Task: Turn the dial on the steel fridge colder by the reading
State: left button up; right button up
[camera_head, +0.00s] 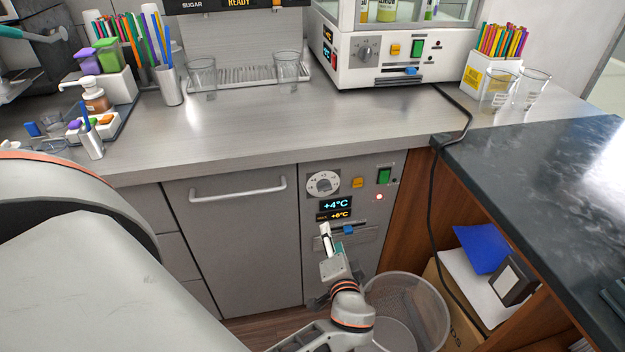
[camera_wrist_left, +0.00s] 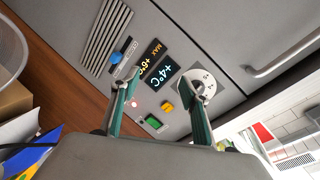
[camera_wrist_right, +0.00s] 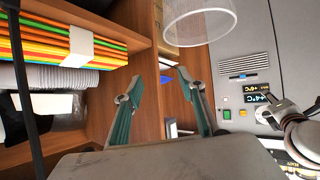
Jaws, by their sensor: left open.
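The steel fridge (camera_head: 235,235) is set under the counter, its control panel right of the door. Its white dial (camera_head: 323,184) is at the panel's upper left; its pointer is too small to read. The display (camera_head: 335,204) reads +4°C, with MAX +6°C below. My left gripper (camera_head: 331,241) is in front of the panel, below the display, near the blue slider. In the left wrist view its fingers are apart and empty; the right finger partly covers the dial (camera_wrist_left: 192,92). My right gripper (camera_wrist_right: 158,80) is open and empty, facing the wooden shelf.
The panel also has an orange button (camera_head: 358,182), a green switch (camera_head: 384,175) and a lit red lamp (camera_head: 379,197). A clear bin (camera_head: 425,290) stands on the floor at the panel's lower right. A black cable (camera_head: 433,215) hangs from the counter beside it.

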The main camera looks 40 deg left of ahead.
aim_at(326, 190)
pick_arm(q)
notch_tip(326, 190, up, 8)
jog(key=w+a+y+p, duration=0.2)
jog(key=y, duration=0.1)
jog(key=shift+t, duration=0.4)
jog(key=shift+p+x, duration=0.35)
jog(key=shift+x, duration=3.35)
pick_arm(e)
jog(key=shift+s+d+r, duration=0.15)
jog(key=shift+s+d, duration=0.2)
jog(key=shift+d, duration=0.2)
jog(key=shift+s+d+r, duration=0.1)
jog(key=shift+s+d, duration=0.2)
jog(key=shift+d, duration=0.2)
pick_arm(q)
jog(key=shift+w+d, duration=0.1)
jog(key=shift+w, duration=0.05)
jog(key=c, duration=1.1)
